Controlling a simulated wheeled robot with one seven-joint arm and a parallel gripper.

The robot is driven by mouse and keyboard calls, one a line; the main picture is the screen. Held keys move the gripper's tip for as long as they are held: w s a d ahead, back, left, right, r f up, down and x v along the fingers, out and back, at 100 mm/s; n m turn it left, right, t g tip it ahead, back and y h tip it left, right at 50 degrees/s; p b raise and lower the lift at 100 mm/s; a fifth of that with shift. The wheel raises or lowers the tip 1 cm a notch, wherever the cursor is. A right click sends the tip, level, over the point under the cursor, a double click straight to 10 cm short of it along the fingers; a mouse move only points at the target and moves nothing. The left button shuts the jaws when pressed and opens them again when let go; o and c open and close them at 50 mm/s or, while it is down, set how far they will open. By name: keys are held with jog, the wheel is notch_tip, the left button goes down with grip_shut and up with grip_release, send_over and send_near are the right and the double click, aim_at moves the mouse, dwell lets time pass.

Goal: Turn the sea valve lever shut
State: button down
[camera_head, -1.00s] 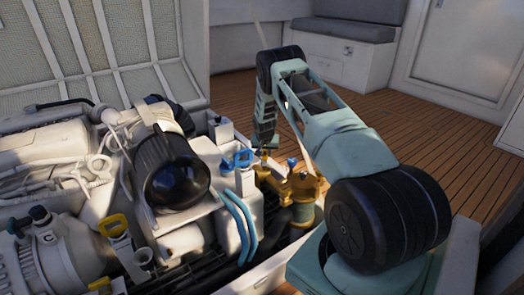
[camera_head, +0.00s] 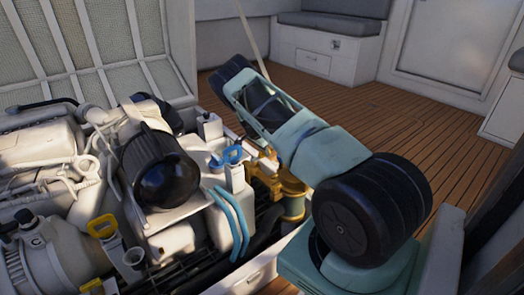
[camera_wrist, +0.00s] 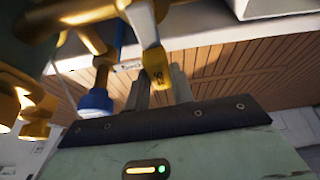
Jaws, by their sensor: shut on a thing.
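In the wrist view, the two grey fingers of my gripper (camera_wrist: 159,90) are closed on the end of a yellow lever (camera_wrist: 152,62), which comes down between them from the brass pipework (camera_wrist: 90,38). The lever carries dark marks near its end. A blue-ended fitting (camera_wrist: 95,102) hangs just left of the fingers. In the head view, the brass valve body (camera_head: 290,187) stands at the right edge of the engine. My arm covers the lever and my fingers there.
The white engine (camera_head: 140,190) fills the left, with a black cylinder, blue hoses (camera_head: 232,215) and a blue loop handle (camera_head: 228,156) close to the brass valve. A yellow loop handle (camera_head: 103,227) stands farther left. The wooden floor (camera_head: 390,125) behind is clear.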

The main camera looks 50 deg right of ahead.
jog(key=shift+s+a+f+m, duration=0.1)
jog(key=shift+s+m, duration=0.15)
jog(key=shift+m, duration=0.15)
jog(key=c, duration=1.2)
grip_release()
jog(key=p+v, duration=0.6)
jog(key=v, duration=1.1)
jog(key=shift+w+r, duration=0.25)
